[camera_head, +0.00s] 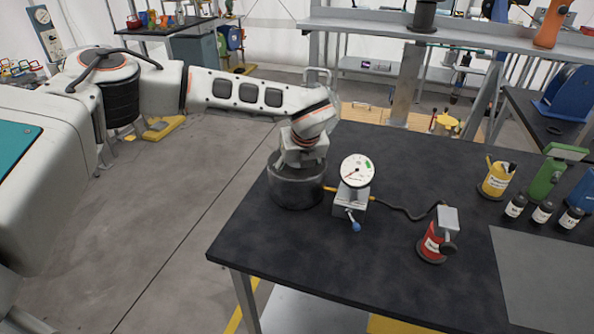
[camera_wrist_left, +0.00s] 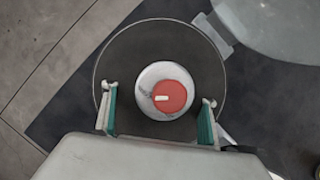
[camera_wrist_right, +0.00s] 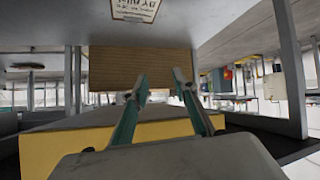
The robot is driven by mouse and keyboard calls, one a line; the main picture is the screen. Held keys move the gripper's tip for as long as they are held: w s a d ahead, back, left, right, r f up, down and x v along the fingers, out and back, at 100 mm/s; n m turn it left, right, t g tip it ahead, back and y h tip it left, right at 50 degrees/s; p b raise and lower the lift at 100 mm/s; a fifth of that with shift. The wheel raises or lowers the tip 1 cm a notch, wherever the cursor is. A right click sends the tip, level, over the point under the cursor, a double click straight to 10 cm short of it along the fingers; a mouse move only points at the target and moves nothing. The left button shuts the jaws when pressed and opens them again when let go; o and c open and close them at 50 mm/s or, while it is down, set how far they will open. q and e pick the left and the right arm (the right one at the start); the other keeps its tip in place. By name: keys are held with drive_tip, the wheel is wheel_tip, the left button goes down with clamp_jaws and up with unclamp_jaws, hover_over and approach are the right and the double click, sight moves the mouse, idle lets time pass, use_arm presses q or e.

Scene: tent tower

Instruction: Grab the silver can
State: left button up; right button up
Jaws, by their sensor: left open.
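A dark grey metal round vessel (camera_head: 296,190) stands at the left part of the black table. In the left wrist view, its round rim (camera_wrist_left: 98,78) surrounds a silver-white round thing (camera_wrist_left: 150,82) with a red disc on top, seen from above; I cannot tell whether this is the silver can. My left gripper (camera_wrist_left: 158,95) is open, its fingers on either side of the round thing with gaps on both sides. In the head view its fingertips are hidden at the vessel. My right gripper (camera_wrist_right: 160,80) is open and empty, away from the can.
A pressure gauge (camera_head: 357,171) on a stand is right beside the vessel, with a hose to a red can (camera_head: 432,244). A yellow can (camera_head: 496,179), small bottles (camera_head: 542,212) and a green device (camera_head: 549,176) stand at the right. The table's front middle is clear.

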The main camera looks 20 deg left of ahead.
use_arm(q)
drive_tip(key=c, duration=1.7)
drive_tip(key=shift+o, duration=0.2)
drive_tip(key=shift+r, duration=0.1)
drive_tip(key=shift+r, duration=0.15)
